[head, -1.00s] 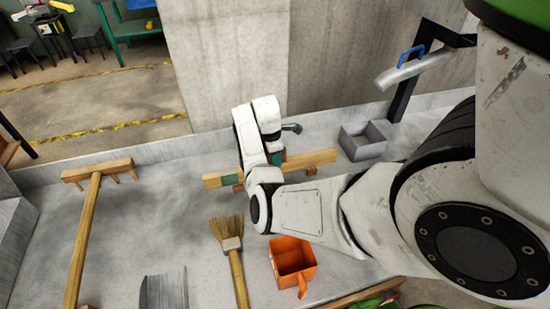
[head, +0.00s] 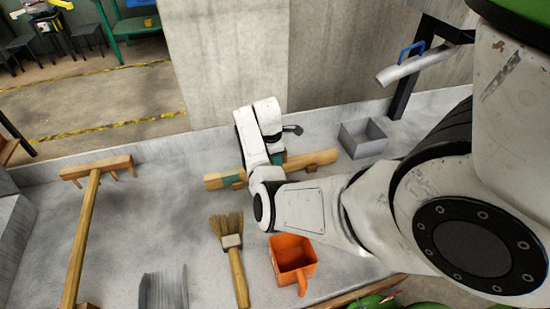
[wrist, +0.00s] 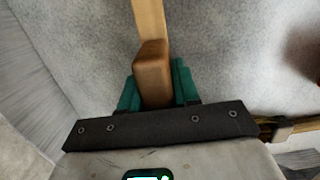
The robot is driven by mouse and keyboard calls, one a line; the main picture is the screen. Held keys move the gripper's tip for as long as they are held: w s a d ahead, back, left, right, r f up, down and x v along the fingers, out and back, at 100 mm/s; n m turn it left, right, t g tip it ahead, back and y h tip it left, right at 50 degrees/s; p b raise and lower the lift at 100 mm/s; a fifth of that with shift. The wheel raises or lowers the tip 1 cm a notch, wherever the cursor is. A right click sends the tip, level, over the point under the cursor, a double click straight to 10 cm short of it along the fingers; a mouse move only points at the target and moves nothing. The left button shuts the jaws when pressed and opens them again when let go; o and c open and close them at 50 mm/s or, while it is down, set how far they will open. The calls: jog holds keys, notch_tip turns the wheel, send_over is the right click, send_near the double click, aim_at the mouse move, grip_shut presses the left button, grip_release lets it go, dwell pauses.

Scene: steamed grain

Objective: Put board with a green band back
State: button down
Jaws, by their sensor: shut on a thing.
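The wooden board (head: 322,158) is a long, light bar in the middle of the head view. Its green band (head: 230,181) shows left of my gripper. My gripper (head: 263,163) is shut on the board near its middle, and my wrist hides part of it. In the wrist view, the teal fingers of my gripper (wrist: 157,88) stand on both sides of a brown wooden block, and the light bar of the board (wrist: 150,18) runs up beyond it. I cannot tell whether the board touches the trough floor.
A grey open box (head: 363,139) stands just right of the board. An orange scoop (head: 292,258), a brush (head: 231,243) and a wooden rake (head: 88,220) lie in front and left. The concrete floor (head: 160,215) between rake and brush is clear. A wall rises behind.

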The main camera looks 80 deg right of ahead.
jog(key=shift+f, duration=0.35)
dwell(0.5)
jog(key=c, duration=0.7)
grip_release()
jog(key=shift+c, duration=0.2)
jog(key=r, duration=0.7)
jog(key=w+r, duration=0.1)
jog(key=r, duration=0.2)
jog(key=shift+w+a+r, duration=0.1)
jog(key=shift+a+r, duration=0.2)
jog(key=shift+r, duration=0.05)
